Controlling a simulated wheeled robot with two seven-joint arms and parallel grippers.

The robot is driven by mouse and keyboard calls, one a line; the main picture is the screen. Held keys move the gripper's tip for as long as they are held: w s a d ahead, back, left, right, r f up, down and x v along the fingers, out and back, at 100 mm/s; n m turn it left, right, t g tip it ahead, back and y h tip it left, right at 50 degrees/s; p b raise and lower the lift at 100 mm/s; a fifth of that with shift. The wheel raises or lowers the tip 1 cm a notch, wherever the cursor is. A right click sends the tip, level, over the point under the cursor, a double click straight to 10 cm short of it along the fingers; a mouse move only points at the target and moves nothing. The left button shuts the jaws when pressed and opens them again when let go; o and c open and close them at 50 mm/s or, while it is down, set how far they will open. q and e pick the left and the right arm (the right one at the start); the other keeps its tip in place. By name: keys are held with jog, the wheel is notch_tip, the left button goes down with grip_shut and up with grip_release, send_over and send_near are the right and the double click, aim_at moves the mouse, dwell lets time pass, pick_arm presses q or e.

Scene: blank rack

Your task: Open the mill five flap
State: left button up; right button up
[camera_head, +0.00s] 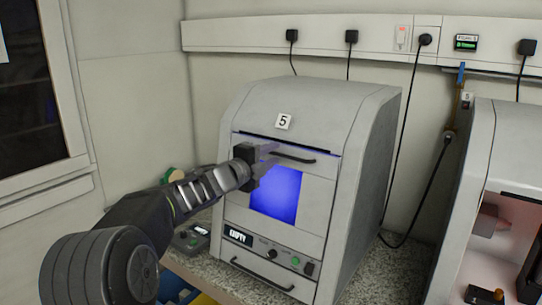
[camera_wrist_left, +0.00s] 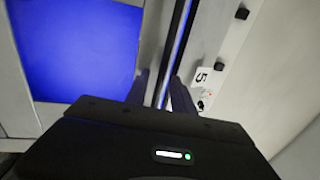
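Mill five is the grey box (camera_head: 345,120) with a "5" label (camera_head: 283,121). Its front flap (camera_head: 316,195) has a glowing blue window (camera_head: 277,192) and looks closed in the head view. A dark curved handle (camera_head: 293,157) runs along the flap's upper part. My left gripper (camera_head: 268,156) is at the handle's left end, in front of the flap. In the left wrist view its fingers (camera_wrist_left: 161,85) are parted beside the blue window (camera_wrist_left: 75,50). A narrow blue strip (camera_wrist_left: 177,45) shows between them. I cannot tell whether they touch the handle. My right gripper is not in view.
A second machine (camera_head: 507,155) with an open front stands at the right. Black cables (camera_head: 403,150) hang from the wall strip (camera_head: 270,36). A small grey device (camera_head: 191,238) lies left of the mill, close to my left arm. The speckled worktop (camera_head: 385,272) is bare between the machines.

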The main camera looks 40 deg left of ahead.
pick_arm(q)
grip_shut()
dwell(1.2)
